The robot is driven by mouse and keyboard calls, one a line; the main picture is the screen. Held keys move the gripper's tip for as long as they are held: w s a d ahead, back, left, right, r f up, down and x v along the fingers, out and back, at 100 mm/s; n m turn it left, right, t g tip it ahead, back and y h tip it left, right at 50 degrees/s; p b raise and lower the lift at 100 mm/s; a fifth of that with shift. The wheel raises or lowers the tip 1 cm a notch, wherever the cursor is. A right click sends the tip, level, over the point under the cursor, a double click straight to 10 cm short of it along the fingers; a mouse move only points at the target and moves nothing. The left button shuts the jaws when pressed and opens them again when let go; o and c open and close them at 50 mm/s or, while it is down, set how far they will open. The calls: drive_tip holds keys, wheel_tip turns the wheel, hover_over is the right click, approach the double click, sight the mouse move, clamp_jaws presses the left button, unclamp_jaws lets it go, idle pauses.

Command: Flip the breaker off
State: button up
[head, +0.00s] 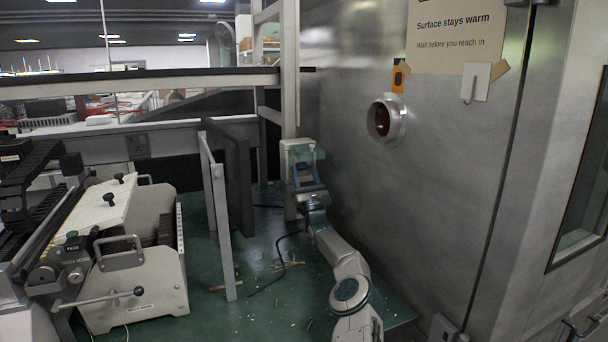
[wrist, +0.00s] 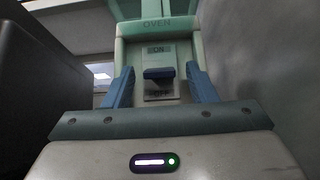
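The breaker (wrist: 157,28) is a pale green box marked OVEN, with ON above and OFF below its dark blue lever (wrist: 158,73). The lever sticks out between the two labels; I cannot tell which way it is set. In the head view the breaker (head: 298,149) is mounted on a pale upright post. My gripper (wrist: 160,72) is open, its blue fingers to the left and right of the lever with gaps on both sides. In the head view my gripper (head: 308,178) is just in front of the box, hiding its lower part.
A large grey metal wall (head: 440,190) with a round port (head: 386,119) stands close on the right. A dark upright panel (head: 233,180) stands to the left of my gripper. A white machine (head: 130,250) sits on the green table (head: 210,320), with a cable and scraps nearby.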

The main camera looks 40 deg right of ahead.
sight(304, 168)
idle(0.3)
drive_tip(key=v, duration=0.3)
drive_tip(key=shift+s, duration=0.3)
drive_tip(key=s+a+p, duration=0.1)
drive_tip(key=s+a, duration=0.1)
drive_tip(key=s, duration=0.9)
drive_tip(key=shift+a, duration=0.4)
drive_tip(key=shift+r, duration=0.1)
